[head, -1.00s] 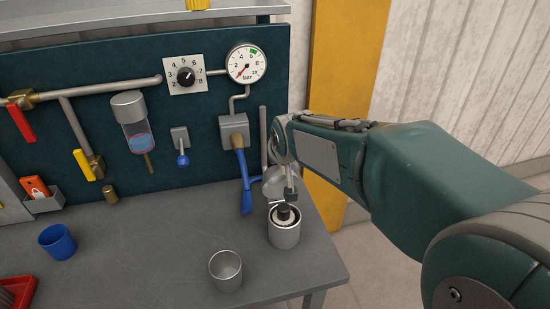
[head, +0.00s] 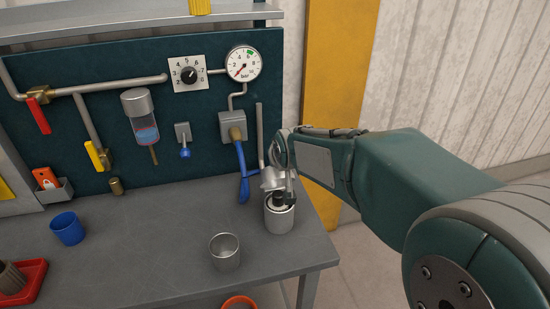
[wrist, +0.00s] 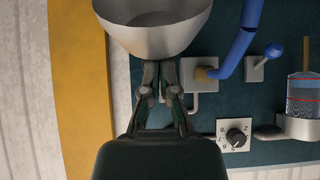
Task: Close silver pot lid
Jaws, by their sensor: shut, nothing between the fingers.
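The silver pot (head: 279,218) stands upright at the right end of the bench. Its silver lid (head: 271,179) is raised at the back of the pot's mouth and tilted. My gripper (head: 282,197) is at the pot's mouth, just in front of the lid, partly hidden by my arm. In the wrist view, my gripper (wrist: 160,75) has its fingers together and empty. A silver rounded piece, apparently the lid (wrist: 150,35), is right at the fingertips. I cannot tell whether they touch it.
An open metal cup (head: 225,252) stands to the front left. A blue cup (head: 67,229) and a red tray (head: 27,284) are farther left. The middle of the bench is clear.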

